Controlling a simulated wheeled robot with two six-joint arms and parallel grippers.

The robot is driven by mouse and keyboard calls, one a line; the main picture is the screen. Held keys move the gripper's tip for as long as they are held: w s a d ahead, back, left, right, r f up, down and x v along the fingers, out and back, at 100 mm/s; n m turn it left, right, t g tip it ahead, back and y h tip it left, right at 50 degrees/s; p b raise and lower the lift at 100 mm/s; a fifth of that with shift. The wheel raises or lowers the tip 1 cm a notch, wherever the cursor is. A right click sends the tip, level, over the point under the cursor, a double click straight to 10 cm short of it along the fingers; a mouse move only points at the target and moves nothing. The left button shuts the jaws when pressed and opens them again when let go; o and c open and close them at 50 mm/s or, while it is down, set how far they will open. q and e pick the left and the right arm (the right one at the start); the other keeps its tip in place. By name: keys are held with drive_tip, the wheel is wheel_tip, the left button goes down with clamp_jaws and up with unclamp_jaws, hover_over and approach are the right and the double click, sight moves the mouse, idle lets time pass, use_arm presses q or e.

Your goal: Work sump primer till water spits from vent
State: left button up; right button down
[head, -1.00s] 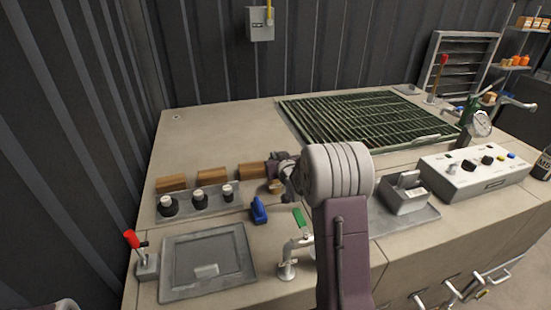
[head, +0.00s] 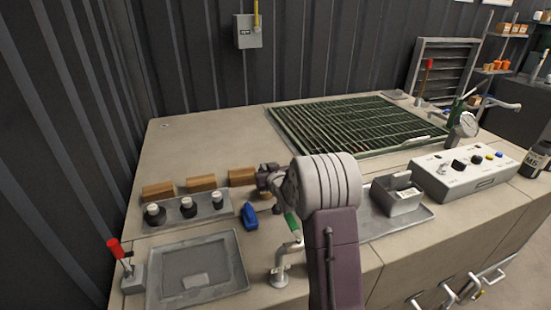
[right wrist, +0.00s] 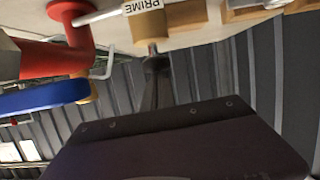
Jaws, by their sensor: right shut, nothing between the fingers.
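My right gripper (head: 268,180) is shut and empty, just right of a row of wooden blocks (head: 201,183) on the bench. My own arm partly covers it. In the right wrist view, which looks upside down, its dark fingers (right wrist: 155,62) point at a tan block (right wrist: 170,22), apart or touching I cannot tell. A white tag reading PRIME (right wrist: 143,6) sits beside that block. A red elbow-shaped part (right wrist: 76,35) and a blue handle (right wrist: 42,97) are close by. I cannot tell which part is the primer pump. No vent water is visible. My left gripper is not in view.
A red-handled lever (head: 114,249) stands at the front left beside a grey tray (head: 238,262). A blue handle (head: 249,216) and a green-handled tap (head: 291,224) stand near the gripper. A green grating (head: 350,122), gauge (head: 467,124) and control box (head: 465,172) lie behind and right.

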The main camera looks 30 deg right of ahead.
drive_tip(key=s+d+r+p, duration=0.4)
drive_tip(key=s+d+r, duration=0.1)
drive_tip(key=s+r, duration=0.5)
drive_tip(key=shift+s+d+r, duration=0.2)
drive_tip(key=shift+r, duration=0.15)
idle(0.7)
